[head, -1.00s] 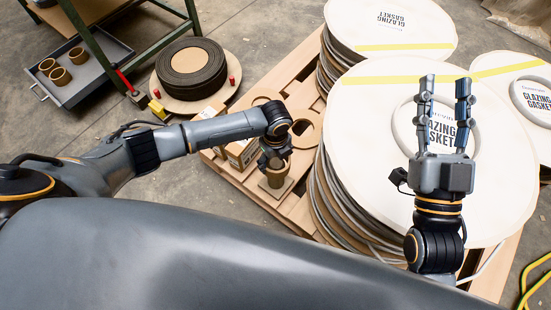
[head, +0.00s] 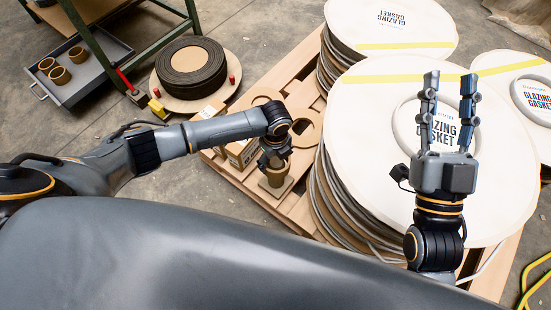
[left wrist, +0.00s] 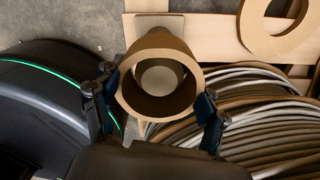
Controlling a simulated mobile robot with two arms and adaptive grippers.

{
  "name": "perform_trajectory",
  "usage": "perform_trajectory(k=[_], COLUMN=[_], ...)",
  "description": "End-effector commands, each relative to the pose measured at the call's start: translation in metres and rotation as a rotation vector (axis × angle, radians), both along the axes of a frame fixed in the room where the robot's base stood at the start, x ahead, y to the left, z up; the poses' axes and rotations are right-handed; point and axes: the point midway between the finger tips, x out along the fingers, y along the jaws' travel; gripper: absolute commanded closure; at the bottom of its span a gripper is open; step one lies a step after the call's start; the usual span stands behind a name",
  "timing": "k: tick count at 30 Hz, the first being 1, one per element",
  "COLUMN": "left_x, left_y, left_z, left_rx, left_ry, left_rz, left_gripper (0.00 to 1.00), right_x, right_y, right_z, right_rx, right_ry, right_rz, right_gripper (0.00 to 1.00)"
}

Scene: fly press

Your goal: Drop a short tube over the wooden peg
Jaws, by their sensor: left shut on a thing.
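My left gripper (head: 272,160) is shut on a short brown cardboard tube (head: 276,175), low over the pallet. In the left wrist view, my left gripper's fingers (left wrist: 158,112) press on opposite sides of the tube (left wrist: 128,92), and I look into its open end. The pale round top of the wooden peg (left wrist: 160,78) shows through the bore, roughly centred. I cannot tell how far the tube is down around the peg. The peg's square base (head: 275,190) shows just below the tube. My right gripper (head: 448,90) is open and empty, above the large gasket reel.
Large gasket reels (head: 350,110) stand close to the right of the tube. A grey tray (head: 100,72) with several tubes is at the upper left.

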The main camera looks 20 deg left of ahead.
Motion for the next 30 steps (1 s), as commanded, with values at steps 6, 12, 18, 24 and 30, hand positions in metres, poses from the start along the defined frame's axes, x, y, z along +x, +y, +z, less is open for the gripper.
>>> perform_trajectory(k=[6,12,18,24,30], left_x=[0.0000,0.0000,0.0000,-0.0001,0.0000], left_y=[-0.0002,-0.0001,-0.0001,-0.0001,0.0000], left_z=[0.0001,0.0001,0.0001,0.0000,0.0006], left_rx=[0.000,0.000,0.000,0.000,0.000], left_ry=[0.000,0.000,0.000,0.000,0.000], left_rz=[0.000,0.000,0.000,0.000,0.000], left_gripper=[0.54,0.01,0.01,0.00,0.00], right_x=[0.0003,0.0004,0.0005,0.0005,0.0010], right_y=[0.0002,0.0003,0.0003,0.0002,-0.0002], right_z=[-0.0003,-0.0004,-0.0006,-0.0006,-0.0005], right_rx=[-0.001,0.000,0.000,0.000,-0.003], right_ry=[0.002,0.003,0.003,0.004,0.009], right_rz=[0.000,0.001,0.001,0.001,-0.001], right_gripper=[0.60,0.60,0.60,0.60,0.60])
